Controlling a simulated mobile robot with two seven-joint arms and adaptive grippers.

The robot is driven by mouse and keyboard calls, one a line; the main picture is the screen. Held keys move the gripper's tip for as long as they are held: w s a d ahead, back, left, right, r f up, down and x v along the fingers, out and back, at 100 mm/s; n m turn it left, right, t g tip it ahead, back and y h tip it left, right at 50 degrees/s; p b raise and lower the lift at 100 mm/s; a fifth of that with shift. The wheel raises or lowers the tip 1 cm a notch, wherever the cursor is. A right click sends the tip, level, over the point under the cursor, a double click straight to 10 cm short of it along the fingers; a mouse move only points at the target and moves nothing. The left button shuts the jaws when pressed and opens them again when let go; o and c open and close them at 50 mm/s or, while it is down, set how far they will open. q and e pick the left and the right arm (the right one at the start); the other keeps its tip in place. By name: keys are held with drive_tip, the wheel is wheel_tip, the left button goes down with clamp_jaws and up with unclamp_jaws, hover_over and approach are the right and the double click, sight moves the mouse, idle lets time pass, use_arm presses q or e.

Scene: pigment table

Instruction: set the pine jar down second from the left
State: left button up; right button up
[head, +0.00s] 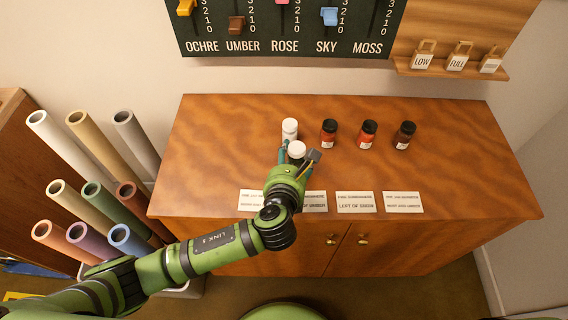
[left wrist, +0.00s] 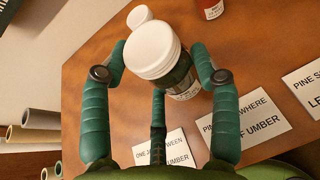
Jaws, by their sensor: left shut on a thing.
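My left gripper (head: 297,150) is shut on a jar with a white lid (head: 297,149). In the left wrist view the jar (left wrist: 155,50) has a dark green body with a pale label, and the green fingers of the gripper (left wrist: 165,75) close around it. I cannot tell whether its base touches the table. Another white-lidded jar (head: 289,127) stands just behind it, leftmost in the back row. To its right stand three dark-lidded jars: a red one (head: 329,133), another red one (head: 368,134) and a brownish one (head: 404,135). My right gripper is not in view.
The wooden cabinet top (head: 460,150) is clear at the right. Several printed cards, one reading "LEFT OF SNOW" (head: 356,202), lie along its front edge. Coloured tubes (head: 100,190) stand at the left. A slider board (head: 290,30) and a tag shelf (head: 450,68) are on the wall.

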use_arm(q)
drive_tip(key=shift+w+a+f, duration=0.8)
drive_tip(key=shift+w, duration=0.1)
drive_tip(key=shift+f, duration=1.95)
drive_tip(key=shift+f, duration=0.15)
drive_tip(key=o, duration=1.2)
drive_tip(key=shift+s, duration=0.1)
drive_tip(key=v, duration=1.2)
